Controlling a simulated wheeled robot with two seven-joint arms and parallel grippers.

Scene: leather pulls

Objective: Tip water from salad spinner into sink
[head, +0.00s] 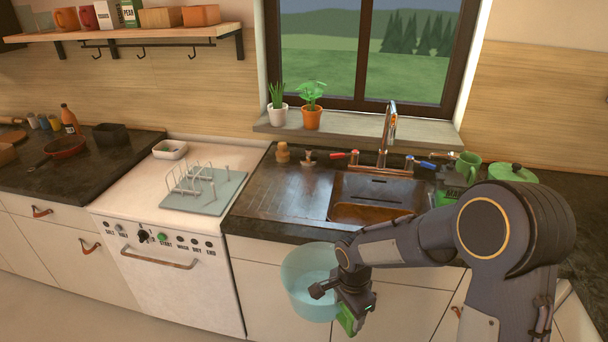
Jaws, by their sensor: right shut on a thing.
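A translucent light-blue salad spinner bowl (302,272) hangs in front of the counter's front edge, lower than the countertop. My right gripper (336,293) is shut on the bowl at its right side. The bowl looks roughly upright. Its inside is pale blue, and I cannot tell the water level. The sink (368,212) is a brownish basin set in the dark counter, above and to the right of the bowl in the picture. My right arm covers part of the sink's right side. My left gripper is not in view.
A tall faucet (387,135) stands behind the sink, with red and blue handles beside it. A green mug (467,166) and green lidded pot (511,173) stand right. The dark drainboard (285,195) left of the sink is clear. A dish rack (192,180) sits further left.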

